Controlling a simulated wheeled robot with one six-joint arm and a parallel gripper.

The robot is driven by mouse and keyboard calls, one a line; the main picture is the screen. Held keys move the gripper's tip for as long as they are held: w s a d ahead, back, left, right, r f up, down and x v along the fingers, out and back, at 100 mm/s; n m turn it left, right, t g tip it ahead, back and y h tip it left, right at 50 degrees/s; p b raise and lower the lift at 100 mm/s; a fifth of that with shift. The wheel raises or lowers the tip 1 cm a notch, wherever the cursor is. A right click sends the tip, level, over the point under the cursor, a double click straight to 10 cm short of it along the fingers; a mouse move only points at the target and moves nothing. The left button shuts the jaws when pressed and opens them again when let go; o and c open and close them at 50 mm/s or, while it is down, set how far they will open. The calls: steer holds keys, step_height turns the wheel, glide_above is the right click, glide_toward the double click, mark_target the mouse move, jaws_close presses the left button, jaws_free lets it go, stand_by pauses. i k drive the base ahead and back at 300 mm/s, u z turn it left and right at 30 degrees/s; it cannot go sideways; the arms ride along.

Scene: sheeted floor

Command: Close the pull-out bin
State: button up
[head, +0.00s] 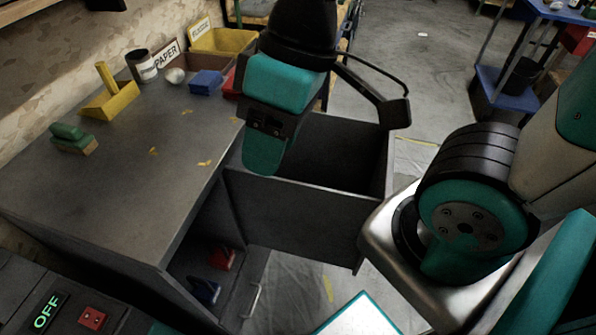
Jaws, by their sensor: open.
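The pull-out bin (300,211) is a dark grey open-topped box. It stands pulled out to the right from the grey cabinet (135,190). Its near side wall shows broadly, and its inside is dark, with no contents that I can make out. My gripper (325,137), with teal and black parts, is open above the bin. It hides part of the bin's far side and rim. I cannot tell whether it touches the bin.
A yellow holder (109,98), a green brush (74,140), a cup (140,66) and a blue box (206,82) stand on the cabinet top. A silver handle (252,301) shows below, by a compartment holding red and blue items. A blue table (500,90) stands behind right.

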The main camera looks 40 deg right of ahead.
mark_target(338, 169)
steer(key=u, duration=1.65)
steer(key=k, duration=1.05)
steer(key=z, duration=1.8)
steer(key=i, duration=0.5)
steer(key=u, duration=0.35)
steer(key=k, duration=0.4)
steer(key=z, duration=1.2)
